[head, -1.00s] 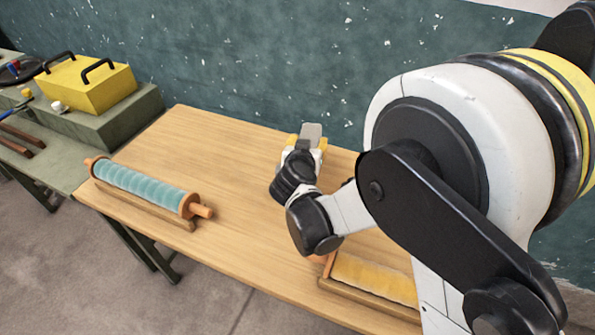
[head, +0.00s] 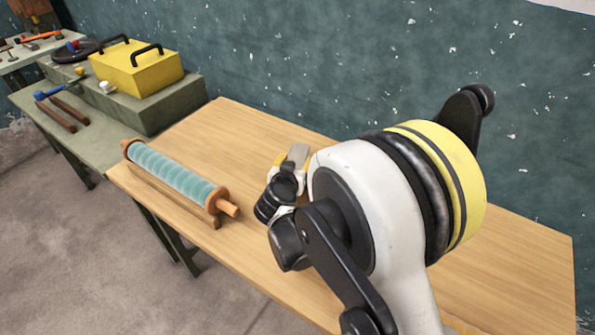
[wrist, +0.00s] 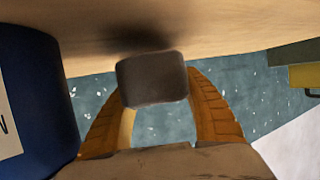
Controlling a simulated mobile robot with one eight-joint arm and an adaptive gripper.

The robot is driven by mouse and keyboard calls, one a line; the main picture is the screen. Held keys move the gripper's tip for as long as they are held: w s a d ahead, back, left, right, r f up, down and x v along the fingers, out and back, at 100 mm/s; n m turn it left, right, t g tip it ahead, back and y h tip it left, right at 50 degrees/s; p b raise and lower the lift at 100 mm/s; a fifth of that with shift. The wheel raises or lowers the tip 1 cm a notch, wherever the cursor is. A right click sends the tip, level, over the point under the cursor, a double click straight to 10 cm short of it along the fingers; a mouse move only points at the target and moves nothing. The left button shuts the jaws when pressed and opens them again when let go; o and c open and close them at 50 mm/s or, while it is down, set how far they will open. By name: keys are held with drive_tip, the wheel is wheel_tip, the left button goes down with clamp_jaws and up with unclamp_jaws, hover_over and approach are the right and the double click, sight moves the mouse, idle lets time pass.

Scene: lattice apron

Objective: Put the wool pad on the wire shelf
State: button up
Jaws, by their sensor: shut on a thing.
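A small grey pad with rounded corners, which looks like the wool pad (head: 298,153), is held in my gripper (head: 290,161). In the wrist view the pad (wrist: 152,78) sits between the two orange-brown fingers of my gripper (wrist: 155,92), which are shut on it. It appears to be above the wooden table (head: 235,125), with a dark shadow near it in the wrist view; the exact gap is hard to tell. I see no wire shelf in either view.
A teal roller (head: 172,177) on a wooden cradle lies at the table's left end. Beyond it, a yellow toolbox (head: 135,68) stands on a green block (head: 160,106). A dark blue object (wrist: 35,90) is close at left in the wrist view.

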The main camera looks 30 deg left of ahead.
wheel_tip(320, 180, down, 2)
drive_tip(key=shift+f+b, duration=0.15)
drive_tip(key=shift+b, duration=0.2)
drive_tip(key=shift+r, duration=0.2)
drive_tip(key=shift+f, duration=0.1)
drive_tip(key=o, duration=1.1)
drive_tip(key=shift+f, duration=0.1)
